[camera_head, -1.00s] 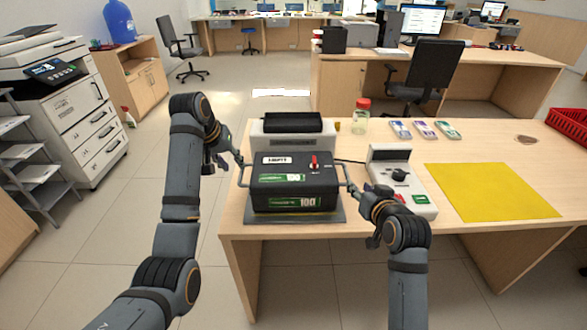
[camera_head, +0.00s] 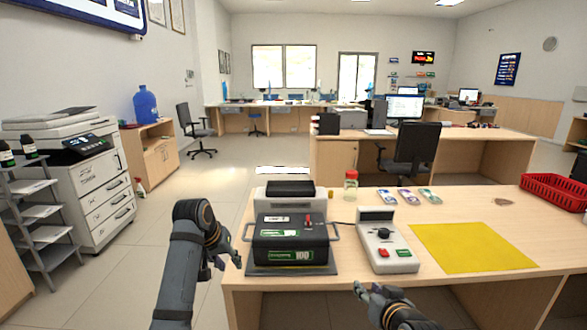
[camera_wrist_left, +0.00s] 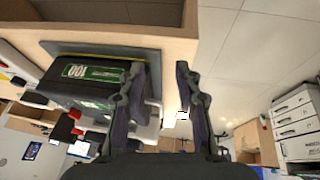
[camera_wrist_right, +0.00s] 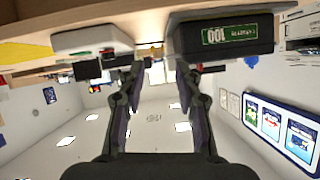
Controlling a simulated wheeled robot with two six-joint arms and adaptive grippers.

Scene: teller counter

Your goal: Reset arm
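My left gripper (camera_head: 228,258) is left of the black box and apart from it; in the left wrist view (camera_wrist_left: 165,95) its fingers are spread with nothing between them. My right gripper (camera_head: 362,290) is in front of the table's front edge, below the white device; in the right wrist view (camera_wrist_right: 155,85) its fingers are open and empty. The black box (camera_head: 290,243) with side handles, a red knob and green "100" labels sits on a dark base plate on the table, in front of a grey machine (camera_head: 287,190).
The wooden table (camera_head: 500,205) holds a white device (camera_head: 380,250) with red and green buttons, a yellow mat (camera_head: 470,248), a red-lidded jar (camera_head: 351,184), several banknote bundles (camera_head: 408,196) and a red basket (camera_head: 556,190). A printer (camera_head: 75,170) stands left. The floor left of the table is clear.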

